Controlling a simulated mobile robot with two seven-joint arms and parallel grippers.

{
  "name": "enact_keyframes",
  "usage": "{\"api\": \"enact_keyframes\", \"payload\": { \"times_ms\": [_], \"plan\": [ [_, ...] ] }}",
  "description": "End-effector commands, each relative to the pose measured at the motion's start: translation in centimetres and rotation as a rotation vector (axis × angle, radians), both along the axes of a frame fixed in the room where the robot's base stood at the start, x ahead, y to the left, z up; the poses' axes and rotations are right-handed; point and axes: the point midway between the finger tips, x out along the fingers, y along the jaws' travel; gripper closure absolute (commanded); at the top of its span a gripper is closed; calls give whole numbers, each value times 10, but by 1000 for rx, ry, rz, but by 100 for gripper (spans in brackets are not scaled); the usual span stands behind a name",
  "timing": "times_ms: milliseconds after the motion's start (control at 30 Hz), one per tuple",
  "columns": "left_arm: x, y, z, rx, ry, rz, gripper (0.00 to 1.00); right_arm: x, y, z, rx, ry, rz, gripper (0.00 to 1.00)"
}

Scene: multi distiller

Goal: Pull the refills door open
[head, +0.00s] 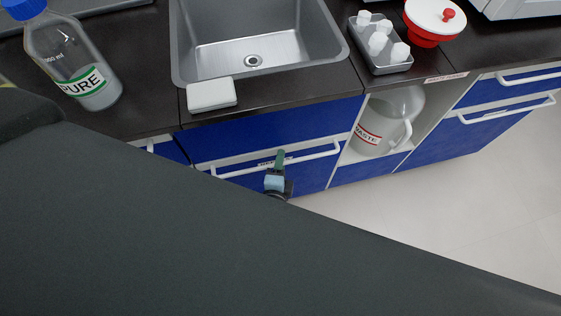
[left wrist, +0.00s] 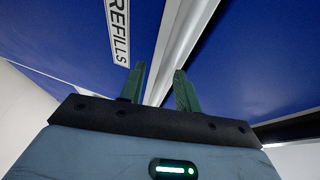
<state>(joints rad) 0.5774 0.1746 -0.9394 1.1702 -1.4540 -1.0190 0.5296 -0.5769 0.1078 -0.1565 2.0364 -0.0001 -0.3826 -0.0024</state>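The refills door (head: 300,178) is a blue front panel below the sink with a white bar handle (head: 232,172) along its top. Its label is partly covered by my gripper in the head view; the REFILLS label (left wrist: 119,30) reads clearly in the left wrist view. My left gripper (head: 280,157) is at the middle of this handle. In the left wrist view its two green fingers (left wrist: 160,80) stand apart, with a pale bar running between them. I cannot tell whether they touch it. My right gripper is out of view.
Above are a sink (head: 262,30), a white box (head: 211,94), a PURE bottle (head: 75,60) and a grey tray (head: 385,67). A WASTE jug (head: 385,120) stands in an open bay to the right. My dark arm covers the lower view. Floor (head: 470,215) at right is clear.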

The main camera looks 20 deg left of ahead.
Motion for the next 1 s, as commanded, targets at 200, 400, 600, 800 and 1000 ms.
{"api": "enact_keyframes", "payload": {
  "times_ms": [200,400,600,800,1000],
  "plan": [
    [0,0,0,-1,0,0,74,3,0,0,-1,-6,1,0],
    [0,0,0,0,0,0,100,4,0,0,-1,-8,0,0],
    [0,0,0,0,0,0,100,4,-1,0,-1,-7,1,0],
    [-1,0,0,-1,0,2,100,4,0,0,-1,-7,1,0],
    [-3,1,-1,-2,0,17,100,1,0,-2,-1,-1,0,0]
  ]
}}
